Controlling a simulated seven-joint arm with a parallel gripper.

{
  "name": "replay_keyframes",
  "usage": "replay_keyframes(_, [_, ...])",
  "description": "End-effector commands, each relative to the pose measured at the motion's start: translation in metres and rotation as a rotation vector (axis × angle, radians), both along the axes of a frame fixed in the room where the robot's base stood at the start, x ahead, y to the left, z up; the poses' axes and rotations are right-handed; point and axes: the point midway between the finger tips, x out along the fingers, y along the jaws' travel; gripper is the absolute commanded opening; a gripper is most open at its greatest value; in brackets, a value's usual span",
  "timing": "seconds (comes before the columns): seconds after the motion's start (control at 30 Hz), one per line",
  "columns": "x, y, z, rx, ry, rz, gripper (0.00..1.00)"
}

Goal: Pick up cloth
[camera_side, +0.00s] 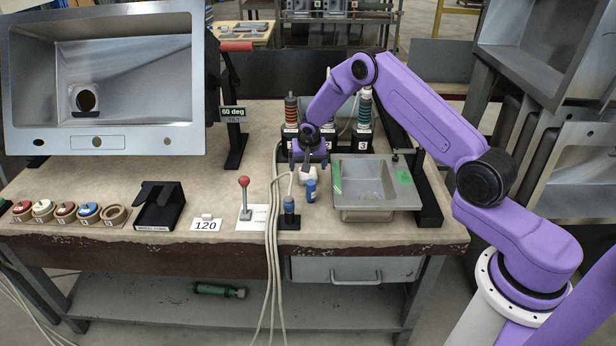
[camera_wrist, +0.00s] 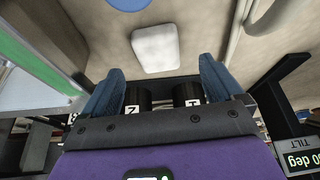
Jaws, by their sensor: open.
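The cloth (camera_wrist: 156,48) looks like a small white pad with rounded corners lying on the bench top. In the side view the white cloth (camera_side: 308,175) is just left of the small sink and partly hidden by my gripper. My gripper (camera_side: 308,163) points down close above and behind it. In the wrist view my gripper (camera_wrist: 162,72) shows two blue fingers spread apart, with nothing between them. The cloth lies just beyond the fingertips, apart from them as far as I can tell.
A blue-topped object (camera_side: 310,191) stands right in front of the cloth. The small sink (camera_side: 375,212) is to the right. Cables (camera_side: 274,235) run down on the left. Black numbered holders (camera_side: 362,144) stand behind. A red-knobbed lever (camera_side: 244,196) is front left.

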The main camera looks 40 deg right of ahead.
Motion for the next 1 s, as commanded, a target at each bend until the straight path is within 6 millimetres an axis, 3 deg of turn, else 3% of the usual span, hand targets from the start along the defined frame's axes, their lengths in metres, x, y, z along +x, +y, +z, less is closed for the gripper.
replay_keyframes(0.43, [0.012,-0.013,-0.043,-0.001,0.001,0.0,0.94])
replay_keyframes(0.77, [0.014,-0.015,-0.047,0.0,0.0,0.0,0.94])
replay_keyframes(0.83, [0.014,-0.015,-0.047,0.0,0.0,0.0,0.77])
replay_keyframes(0.93, [0.014,-0.015,-0.047,0.0,0.0,0.0,0.45])
replay_keyframes(0.97, [0.014,-0.015,-0.047,0.0,0.0,0.0,0.38])
replay_keyframes(1.0, [0.014,-0.015,-0.047,0.0,0.0,0.0,0.37])
